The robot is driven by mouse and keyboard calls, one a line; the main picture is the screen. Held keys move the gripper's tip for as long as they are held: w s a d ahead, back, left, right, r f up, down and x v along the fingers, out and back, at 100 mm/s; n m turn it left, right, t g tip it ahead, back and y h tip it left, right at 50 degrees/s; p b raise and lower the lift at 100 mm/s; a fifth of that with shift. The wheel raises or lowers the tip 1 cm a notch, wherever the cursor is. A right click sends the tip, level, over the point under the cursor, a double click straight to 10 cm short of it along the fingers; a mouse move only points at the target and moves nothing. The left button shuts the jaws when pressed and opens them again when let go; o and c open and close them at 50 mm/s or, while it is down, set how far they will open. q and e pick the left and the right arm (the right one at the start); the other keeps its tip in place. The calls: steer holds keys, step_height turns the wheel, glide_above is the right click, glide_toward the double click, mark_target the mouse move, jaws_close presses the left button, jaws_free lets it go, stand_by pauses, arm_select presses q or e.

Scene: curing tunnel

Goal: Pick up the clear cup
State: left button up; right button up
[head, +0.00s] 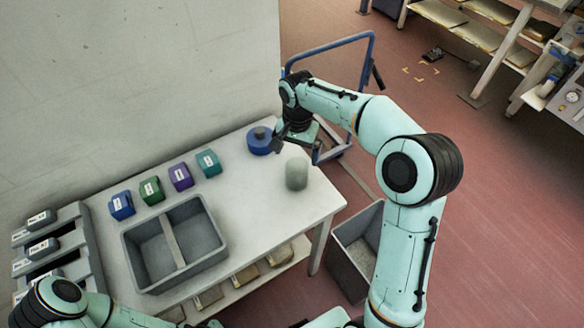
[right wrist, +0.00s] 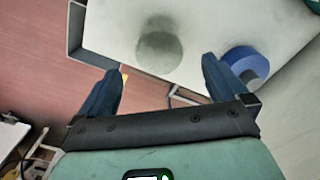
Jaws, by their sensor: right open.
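The clear cup (head: 297,173) is a greyish, see-through cylinder standing near the right end of the white table. It also shows in the right wrist view (right wrist: 160,47), beyond the gap between the fingers. My right gripper (head: 280,133) is above the table's far right part, behind the cup in the head view. In the right wrist view the right gripper (right wrist: 161,70) has its two dark fingers wide apart with nothing between them. My left arm shows at the lower left of the head view, but its gripper does not show.
A blue round object (head: 260,143) stands close to my right gripper. Blue, green, purple and teal blocks (head: 180,178) line the wall side. A grey divided tray (head: 137,272) and a rack (head: 88,243) are left. A grey bin (head: 343,262) stands on the floor.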

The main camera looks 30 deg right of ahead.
mark_target(298, 164)
step_height(298, 164, down, 12)
steer(key=shift+r, duration=0.15)
steer(key=c, duration=1)
